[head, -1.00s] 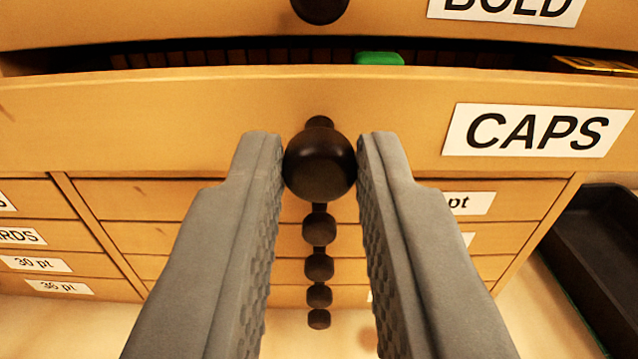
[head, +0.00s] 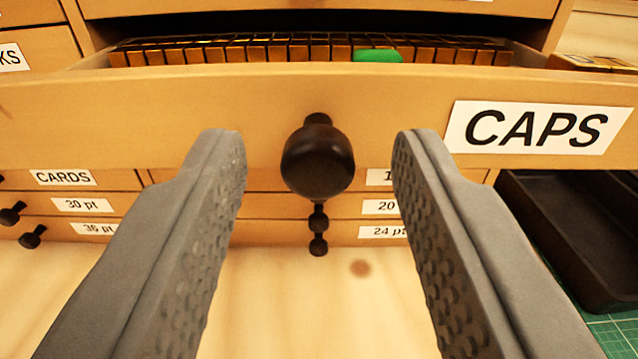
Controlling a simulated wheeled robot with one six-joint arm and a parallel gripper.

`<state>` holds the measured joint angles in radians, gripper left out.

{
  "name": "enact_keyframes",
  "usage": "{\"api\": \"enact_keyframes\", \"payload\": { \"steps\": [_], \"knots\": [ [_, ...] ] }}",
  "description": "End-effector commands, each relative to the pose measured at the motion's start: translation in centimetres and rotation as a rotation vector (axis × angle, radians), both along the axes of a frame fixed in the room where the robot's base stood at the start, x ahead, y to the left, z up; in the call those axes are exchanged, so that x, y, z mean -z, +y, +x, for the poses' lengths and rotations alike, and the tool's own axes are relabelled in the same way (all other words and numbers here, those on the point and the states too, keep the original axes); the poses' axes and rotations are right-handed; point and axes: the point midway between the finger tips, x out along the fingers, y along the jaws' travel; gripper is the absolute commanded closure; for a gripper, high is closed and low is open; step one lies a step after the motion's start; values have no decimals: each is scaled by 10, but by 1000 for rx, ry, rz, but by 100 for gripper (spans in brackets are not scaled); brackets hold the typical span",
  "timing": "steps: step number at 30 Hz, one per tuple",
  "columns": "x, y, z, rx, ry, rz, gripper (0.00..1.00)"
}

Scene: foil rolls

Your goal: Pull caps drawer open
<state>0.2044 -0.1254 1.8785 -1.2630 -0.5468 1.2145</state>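The caps drawer (head: 200,115), a wide wooden front with a CAPS label (head: 535,127) at right, stands pulled out of the cabinet. Its inside shows a row of small wooden-topped blocks (head: 230,52) and a green piece (head: 378,56) near the front. Its dark round knob (head: 317,160) is at the middle of the front. My gripper (head: 319,145) is open, with one finger on each side of the knob and a clear gap to it on both sides.
Below are closed drawers with labels such as CARDS (head: 63,177) and 30 pt, with dark knobs. A black tray (head: 560,230) lies at right, on or beside a green mat (head: 615,335). The pale wooden tabletop (head: 310,300) below is mostly clear.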

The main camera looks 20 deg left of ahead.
Motion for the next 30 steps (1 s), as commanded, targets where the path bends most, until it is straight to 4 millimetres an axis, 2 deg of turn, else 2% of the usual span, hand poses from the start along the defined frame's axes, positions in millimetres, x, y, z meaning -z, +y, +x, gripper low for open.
{"api": "enact_keyframes", "payload": {
  "steps": [7, 11, 17, 30],
  "knots": [
    [0, 0, -1, 0, 0, 0, 60],
    [-1, -3, -8, 1, -1, 0, 60],
    [-1, -13, -38, 2, -3, -1, 60],
    [-1, -40, -121, 4, -1, -1, 60]
  ]
}}
